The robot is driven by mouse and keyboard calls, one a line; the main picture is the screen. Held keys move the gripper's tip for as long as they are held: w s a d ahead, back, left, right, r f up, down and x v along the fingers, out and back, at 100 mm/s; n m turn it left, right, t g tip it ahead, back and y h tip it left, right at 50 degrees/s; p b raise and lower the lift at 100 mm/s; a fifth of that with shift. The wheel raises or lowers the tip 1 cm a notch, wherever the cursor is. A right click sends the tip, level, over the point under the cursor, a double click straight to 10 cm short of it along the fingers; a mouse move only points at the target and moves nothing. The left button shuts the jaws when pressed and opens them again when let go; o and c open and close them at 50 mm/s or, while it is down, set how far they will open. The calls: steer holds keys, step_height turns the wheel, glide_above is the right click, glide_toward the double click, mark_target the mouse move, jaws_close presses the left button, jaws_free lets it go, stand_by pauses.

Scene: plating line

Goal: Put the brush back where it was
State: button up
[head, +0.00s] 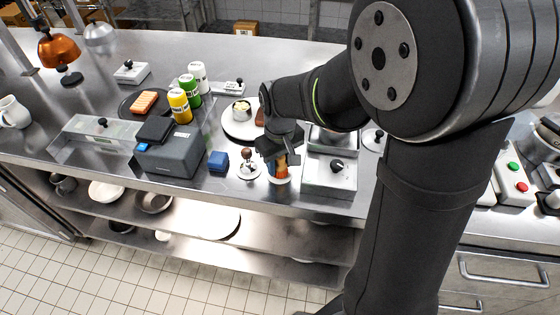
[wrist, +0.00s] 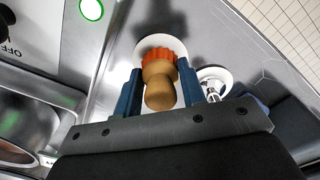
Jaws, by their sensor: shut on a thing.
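The brush has a tan wooden handle and orange bristles. In the wrist view the brush (wrist: 159,88) is between the two blue fingers of my gripper (wrist: 160,86), which is shut on its handle. The bristles point away from the wrist, towards a white round dish (wrist: 150,43). In the head view my gripper (head: 279,158) points down near the counter's front, with the brush (head: 282,170) partly hidden under it. The white dish (head: 281,180) is just below the brush there. I cannot tell whether the bristles touch the dish.
A small stand with a brown ball-topped tool (head: 247,165) is close on the left, with a blue block (head: 218,161) beyond it. A metal box with a black knob (head: 331,176) is close on the right. The counter's front edge is near.

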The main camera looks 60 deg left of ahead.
steer(key=shift+f, duration=0.1)
steer(key=o, duration=0.9)
step_height(320, 180, up, 12)
steer(key=shift+r, duration=0.15)
step_height(320, 180, down, 12)
steer(key=shift+r, duration=1.45)
